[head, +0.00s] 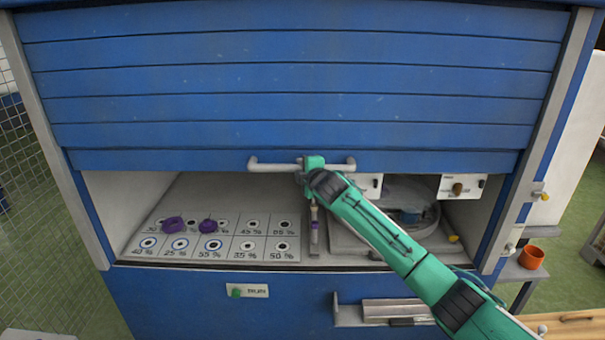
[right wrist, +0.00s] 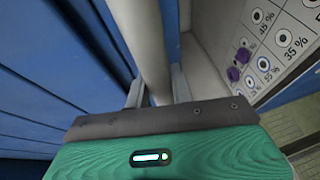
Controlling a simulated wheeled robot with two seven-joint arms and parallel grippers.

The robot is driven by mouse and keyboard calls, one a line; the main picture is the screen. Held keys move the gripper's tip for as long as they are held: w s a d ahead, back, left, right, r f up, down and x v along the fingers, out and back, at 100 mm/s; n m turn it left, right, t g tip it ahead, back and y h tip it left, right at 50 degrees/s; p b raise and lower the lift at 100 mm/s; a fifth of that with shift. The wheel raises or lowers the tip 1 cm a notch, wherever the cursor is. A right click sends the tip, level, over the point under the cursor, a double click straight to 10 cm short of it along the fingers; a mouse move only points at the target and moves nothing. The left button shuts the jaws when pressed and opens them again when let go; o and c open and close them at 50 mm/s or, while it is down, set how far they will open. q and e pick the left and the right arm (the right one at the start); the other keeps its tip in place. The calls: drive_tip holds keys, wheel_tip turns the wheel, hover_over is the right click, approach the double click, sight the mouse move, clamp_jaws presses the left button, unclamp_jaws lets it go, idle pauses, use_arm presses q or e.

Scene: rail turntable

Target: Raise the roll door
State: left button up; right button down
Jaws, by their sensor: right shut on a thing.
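The blue slatted roll door (head: 290,105) is partly raised in the head view. Its lower edge hangs well above the sill, and the inside of the cabinet shows below it. A pale bar handle (head: 265,164) runs along the middle of its bottom slat. My right gripper (head: 308,170) is at the middle of this handle. In the right wrist view the handle (right wrist: 150,50) passes between the two fingers of my right gripper (right wrist: 158,88), which are shut on it. My left gripper is in neither view.
Inside stand a panel of percent-marked holes (head: 210,240) with two purple knobs, a lever (head: 315,230) and a round turntable (head: 410,205), partly hidden by my right arm. An orange pot (head: 531,257) stands at the right.

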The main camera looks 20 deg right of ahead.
drive_tip(key=shift+r, duration=0.2)
drive_tip(key=c, duration=1.2)
unclamp_jaws()
drive_tip(key=shift+f, duration=0.1)
drive_tip(key=shift+s+d+b, duration=0.1)
drive_tip(key=shift+s+b, duration=0.3)
drive_tip(key=shift+s, duration=0.25)
drive_tip(key=b+v, duration=0.4)
drive_tip(key=v, duration=0.8)
drive_tip(key=shift+s+b, duration=0.25)
drive_tip(key=shift+b, duration=0.05)
